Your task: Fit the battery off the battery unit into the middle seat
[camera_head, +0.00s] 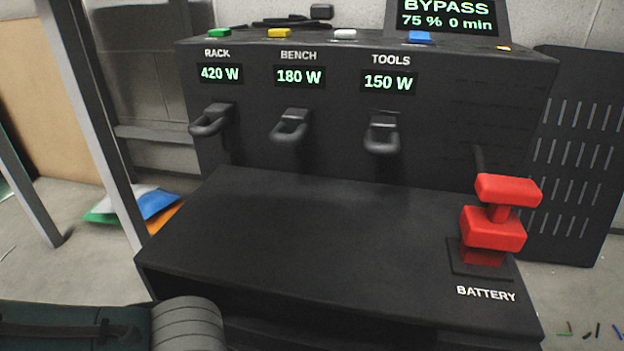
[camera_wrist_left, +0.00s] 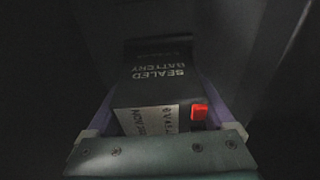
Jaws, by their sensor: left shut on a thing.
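In the left wrist view my left gripper (camera_wrist_left: 154,92) is shut on a dark battery (camera_wrist_left: 150,82). The battery has "SEALED BATTERY" lettering, a pale printed label and a red block at its near end. Purple finger edges lie along both its sides. Its far end fades into dark surroundings, and I cannot tell whether it touches anything there. In the head view only part of my left arm shows at the bottom left; the gripper and battery are out of that picture. No middle seat can be made out in either view. My right gripper is not in view.
A black power unit (camera_head: 300,120) with RACK, BENCH and TOOLS readouts fills the head view. Its screen (camera_head: 448,15) reads BYPASS, 75 %, 0 min. A red connector (camera_head: 493,228) stands above the BATTERY label. The unit's lower top (camera_head: 310,235) is bare. A grey post (camera_head: 90,120) stands left.

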